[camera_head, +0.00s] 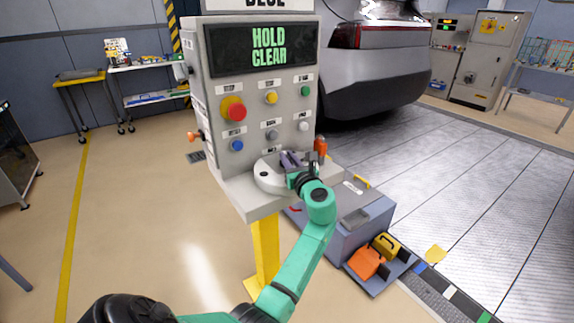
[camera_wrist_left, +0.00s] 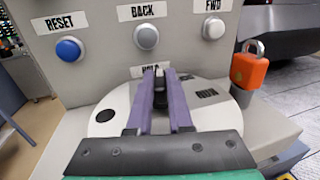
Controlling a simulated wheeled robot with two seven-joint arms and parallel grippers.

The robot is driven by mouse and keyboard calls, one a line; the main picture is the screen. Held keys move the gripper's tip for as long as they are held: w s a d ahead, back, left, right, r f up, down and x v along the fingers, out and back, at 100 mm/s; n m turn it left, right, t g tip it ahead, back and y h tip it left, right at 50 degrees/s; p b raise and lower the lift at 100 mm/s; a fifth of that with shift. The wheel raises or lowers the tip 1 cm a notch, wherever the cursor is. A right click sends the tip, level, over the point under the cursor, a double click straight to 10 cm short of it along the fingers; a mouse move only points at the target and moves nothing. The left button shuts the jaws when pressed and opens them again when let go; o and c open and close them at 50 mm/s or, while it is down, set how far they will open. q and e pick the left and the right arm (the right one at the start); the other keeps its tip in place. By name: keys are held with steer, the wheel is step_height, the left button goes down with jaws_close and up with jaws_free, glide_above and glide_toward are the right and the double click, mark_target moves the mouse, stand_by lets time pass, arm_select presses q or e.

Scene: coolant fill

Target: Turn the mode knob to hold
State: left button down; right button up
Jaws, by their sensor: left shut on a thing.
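The mode knob (camera_wrist_left: 160,92) is a dark piece at the middle of a round white dial (camera_wrist_left: 104,97) on the console's sloping shelf. My left gripper (camera_wrist_left: 160,80) has purple fingers on either side of the knob and is shut on it. The fingers point away from me, toward a label partly hidden behind their tips that seems to read HOLD. In the head view my left gripper (camera_head: 290,160) reaches over the dial (camera_head: 267,175) and hides the knob. The console display (camera_head: 268,46) reads HOLD CLEAR in green. My right gripper is not in view.
The console face holds a red stop button (camera_head: 236,112), a blue reset button (camera_wrist_left: 68,49) and grey BACK and FWD buttons (camera_wrist_left: 146,36). An orange padlock (camera_wrist_left: 249,70) stands right of the dial. A grey car (camera_head: 375,65) is behind. Open floor lies left.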

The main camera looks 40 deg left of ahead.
arm_select(q)
steer(key=shift+w+f+n+g+y+b, duration=0.15)
steer(key=shift+n+g+y+b, duration=0.6)
steer(key=shift+n+g, duration=0.8)
steer(key=shift+g, duration=0.45)
steer(key=c, duration=0.8)
jaws_free()
steer(key=b+v, duration=0.1)
steer(key=v, duration=1.3)
steer(key=shift+d+b, duration=0.35)
steer(key=shift+b, duration=0.05)
